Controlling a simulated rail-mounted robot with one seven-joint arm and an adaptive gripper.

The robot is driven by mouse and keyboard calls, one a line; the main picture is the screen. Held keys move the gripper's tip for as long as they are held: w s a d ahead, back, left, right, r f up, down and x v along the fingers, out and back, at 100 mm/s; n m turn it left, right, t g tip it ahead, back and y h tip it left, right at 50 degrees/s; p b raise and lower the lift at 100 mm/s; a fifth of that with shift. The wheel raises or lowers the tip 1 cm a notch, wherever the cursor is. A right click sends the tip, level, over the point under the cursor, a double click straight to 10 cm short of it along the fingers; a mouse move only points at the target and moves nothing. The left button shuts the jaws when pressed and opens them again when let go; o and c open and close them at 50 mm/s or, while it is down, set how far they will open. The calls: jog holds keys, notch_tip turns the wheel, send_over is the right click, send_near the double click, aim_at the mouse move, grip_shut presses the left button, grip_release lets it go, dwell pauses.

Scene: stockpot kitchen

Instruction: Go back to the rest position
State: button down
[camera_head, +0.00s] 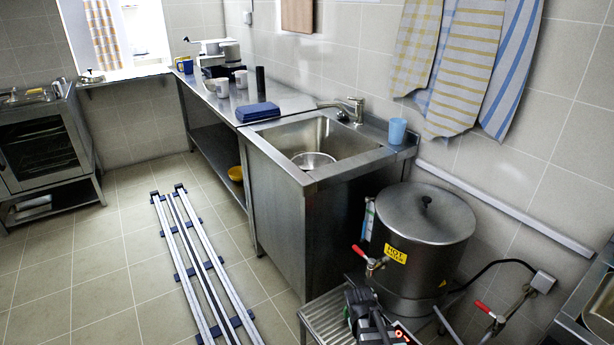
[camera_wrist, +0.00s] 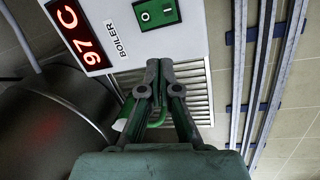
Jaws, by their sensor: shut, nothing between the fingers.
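My gripper (camera_wrist: 160,65) is in the middle of the wrist view with its fingertips together and nothing between them. Beyond the fingertips is a white control box (camera_wrist: 135,32) marked BOILER, with a red display reading 97 C and a green O/I switch (camera_wrist: 157,12). I cannot tell whether the fingers touch the box. In the head view, dark parts of my arm show at the bottom edge, in front of the steel boiler (camera_head: 422,225) with its HOT label.
A slatted metal stand (camera_head: 328,318) is below the boiler, which has a red-handled tap (camera_head: 372,262). A sink (camera_head: 325,140) and steel counter (camera_head: 225,100) run along the wall. Floor rails (camera_head: 200,262) lie left of them. The tiled floor (camera_head: 95,255) beside the rails is clear.

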jog(key=s+f+m+g+y+p, duration=0.1)
jog(key=s+f+g+p, duration=0.2)
jog(key=s, duration=1.3)
jog(key=s+f+m+g+y+p, duration=0.1)
jog(key=s+f+g+p, duration=0.3)
jog(key=s, duration=1.2)
notch_tip(320, 180, down, 3)
jog(key=shift+a+r+m+p, duration=0.2)
jog(key=shift+a+m+p, duration=0.2)
jog(key=shift+m+p, duration=0.4)
jog(key=c, duration=1.8)
grip_release()
jog(key=shift+c, duration=0.2)
